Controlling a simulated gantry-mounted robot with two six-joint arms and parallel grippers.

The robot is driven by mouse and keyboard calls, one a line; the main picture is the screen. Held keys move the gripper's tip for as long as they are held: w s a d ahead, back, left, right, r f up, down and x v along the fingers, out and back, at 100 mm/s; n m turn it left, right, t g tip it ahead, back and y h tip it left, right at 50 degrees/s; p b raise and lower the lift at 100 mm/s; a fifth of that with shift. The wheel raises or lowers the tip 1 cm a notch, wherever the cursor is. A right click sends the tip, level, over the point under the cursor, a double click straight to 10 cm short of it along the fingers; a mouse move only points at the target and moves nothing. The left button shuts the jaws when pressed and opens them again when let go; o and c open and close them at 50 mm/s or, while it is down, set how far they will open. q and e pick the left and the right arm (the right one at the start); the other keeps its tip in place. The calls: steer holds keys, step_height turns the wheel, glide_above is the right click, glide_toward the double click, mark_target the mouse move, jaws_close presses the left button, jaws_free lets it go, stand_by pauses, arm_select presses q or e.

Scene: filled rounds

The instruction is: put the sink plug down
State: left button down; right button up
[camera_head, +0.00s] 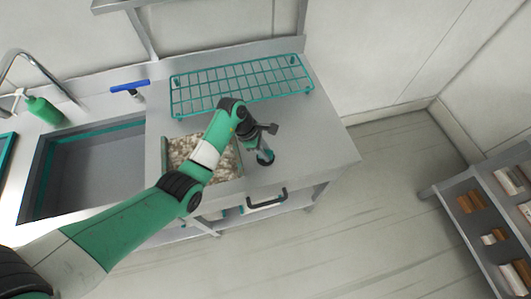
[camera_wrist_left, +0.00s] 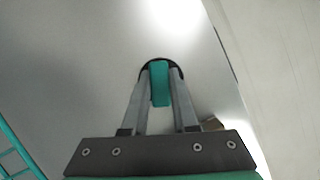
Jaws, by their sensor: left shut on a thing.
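My left gripper (camera_head: 262,147) is over the right part of the steel counter (camera_head: 315,150), close to its front edge. It is shut on the sink plug (camera_head: 265,158), a small round dark-rimmed piece with a teal grip. In the left wrist view the teal grip of the plug (camera_wrist_left: 160,82) is between my two grey fingers, with its black rim showing behind the fingertips. I cannot tell whether the plug touches the counter. The sink basin (camera_head: 95,172) is open at the left. My right gripper is not in view.
A teal wire rack (camera_head: 240,85) stands at the back. A tray of pale speckled bits (camera_head: 185,150) is partly under my left arm. A blue-handled tool (camera_head: 130,88) and green bottle (camera_head: 45,110) are by the sink. The counter right of my gripper is clear.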

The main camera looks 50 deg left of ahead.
mark_target(271, 153)
arm_select(q)
steer(key=shift+r, duration=0.65)
steer(key=r, duration=0.1)
steer(key=r+p, duration=0.2)
steer(key=shift+s+d, duration=0.1)
steer(key=shift+d, duration=0.15)
steer(key=s+d+r+p, duration=0.5)
steer(key=s+d+r, duration=0.2)
steer(key=d, duration=0.4)
steer(key=shift+s+d+r+p, duration=0.2)
steer(key=shift+r+p, duration=0.1)
steer(key=shift+r, duration=0.55)
